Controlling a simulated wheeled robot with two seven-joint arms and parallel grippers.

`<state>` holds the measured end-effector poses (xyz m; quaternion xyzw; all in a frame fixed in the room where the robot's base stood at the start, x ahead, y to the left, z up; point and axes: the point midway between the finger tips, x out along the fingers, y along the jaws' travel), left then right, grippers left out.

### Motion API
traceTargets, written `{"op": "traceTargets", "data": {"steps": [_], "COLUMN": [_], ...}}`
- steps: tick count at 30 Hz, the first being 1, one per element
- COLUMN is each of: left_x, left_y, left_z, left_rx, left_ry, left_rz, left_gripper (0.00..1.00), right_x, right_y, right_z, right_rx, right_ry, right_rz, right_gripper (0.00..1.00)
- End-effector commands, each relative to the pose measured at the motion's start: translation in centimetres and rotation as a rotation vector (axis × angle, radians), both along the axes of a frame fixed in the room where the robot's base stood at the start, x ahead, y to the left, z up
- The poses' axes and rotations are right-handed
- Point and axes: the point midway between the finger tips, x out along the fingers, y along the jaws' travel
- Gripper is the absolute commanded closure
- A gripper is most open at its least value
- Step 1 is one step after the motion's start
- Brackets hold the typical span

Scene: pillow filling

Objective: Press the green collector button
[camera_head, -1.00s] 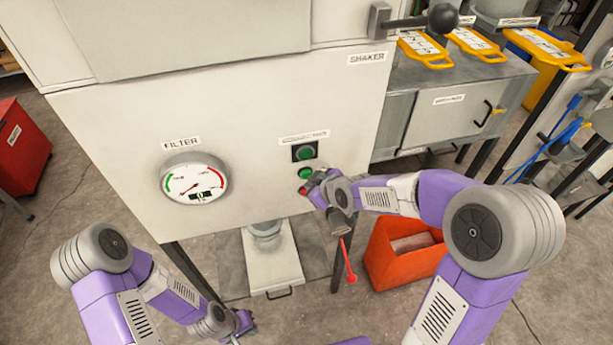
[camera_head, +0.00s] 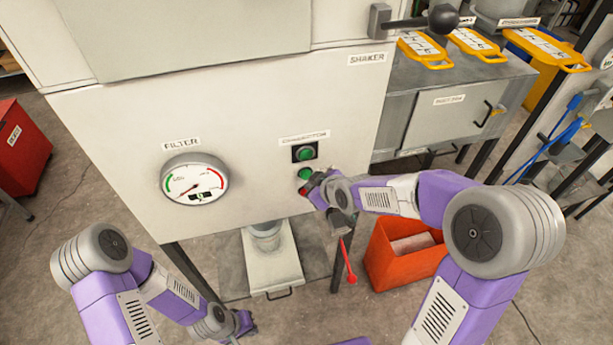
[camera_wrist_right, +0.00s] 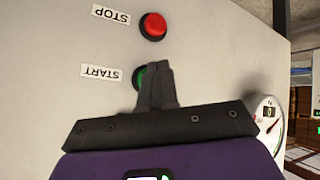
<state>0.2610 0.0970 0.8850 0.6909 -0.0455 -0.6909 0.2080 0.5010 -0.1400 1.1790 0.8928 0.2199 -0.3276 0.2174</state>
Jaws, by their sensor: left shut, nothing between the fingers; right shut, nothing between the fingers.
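The green START button (camera_head: 305,173) is on the grey machine front, under the COLLECTOR label. In the right wrist view the green button (camera_wrist_right: 141,78) is mostly hidden behind my shut fingers. My right gripper (camera_head: 314,184) is shut and empty, its tips right at the button; I cannot tell whether they touch or press it. In the wrist view the fingertips (camera_wrist_right: 157,68) overlap the button's edge. A red STOP button (camera_wrist_right: 153,26) sits beside it. A green light or button (camera_head: 305,153) in a dark square sits above. My left gripper (camera_head: 243,324) is shut and empty, low and away from the panel.
A FILTER gauge (camera_head: 194,182) is left of the buttons. A black-knobbed lever (camera_head: 443,17) sits at the top by the SHAKER label. An orange bin (camera_head: 400,262) stands on the floor below my right arm. A red box (camera_head: 18,150) stands far left.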

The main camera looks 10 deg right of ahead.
Motion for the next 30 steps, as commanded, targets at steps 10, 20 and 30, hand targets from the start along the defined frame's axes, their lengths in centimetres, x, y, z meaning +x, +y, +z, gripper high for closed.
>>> {"op": "traceTargets", "data": {"steps": [10, 20, 30], "left_x": [0.0, 0.0, -0.01], "left_y": [0.0, 0.0, -0.01], "left_z": [0.0, -0.02, -0.64], "left_rx": [0.0, 0.0, 0.0], "left_ry": [0.0, 0.0, 0.0], "left_rz": [0.0, 0.0, 0.0], "left_gripper": [1.0, 1.0, 1.0], "right_x": [0.0, 0.02, 0.87], "right_y": [0.0, 0.0, 0.03], "right_z": [0.0, -0.01, -0.05], "right_rx": [0.0, 0.0, -0.001], "right_ry": [0.0, 0.0, 0.0], "right_rz": [0.0, 0.0, 0.001], "right_gripper": [1.0, 1.0, 1.0]}}
